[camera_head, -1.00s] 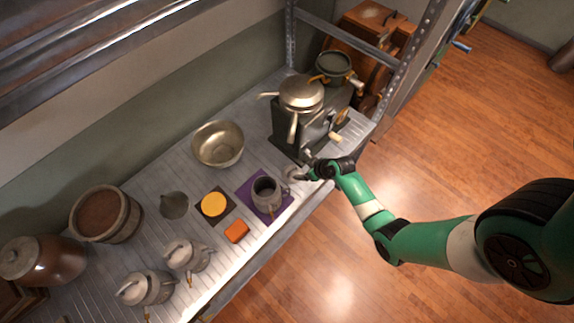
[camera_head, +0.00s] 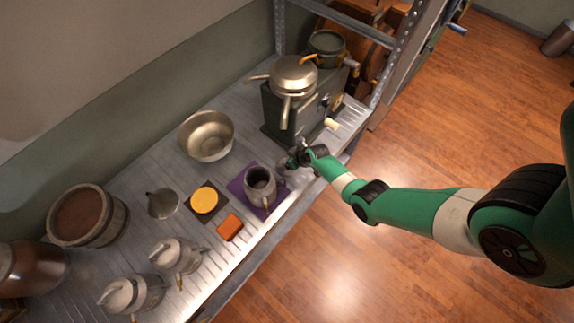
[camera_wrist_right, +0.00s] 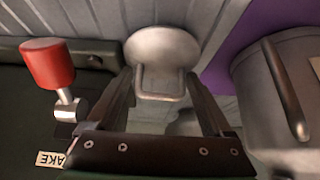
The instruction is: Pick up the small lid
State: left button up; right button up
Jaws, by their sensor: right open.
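The small lid is a round grey metal disc with a loop handle; it lies on the shelf beside the purple mat and shows in the right wrist view (camera_wrist_right: 163,45). In the head view it is small and partly covered by my right gripper (camera_head: 291,160). In the right wrist view my right gripper (camera_wrist_right: 160,92) is open, with one finger on each side of the lid's loop handle. I cannot tell whether the fingers touch it. My left gripper is in neither view.
A grey mug (camera_head: 260,184) stands on the purple mat (camera_head: 238,188), close to the gripper. A dark stove-like box (camera_head: 272,112) carries a lidded pan (camera_head: 294,74). In the wrist view a red knob (camera_wrist_right: 47,64) is left of the fingers. A metal bowl (camera_head: 206,137) stands further back.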

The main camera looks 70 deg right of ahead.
jog(key=shift+r, duration=0.1)
jog(key=c, duration=1.3)
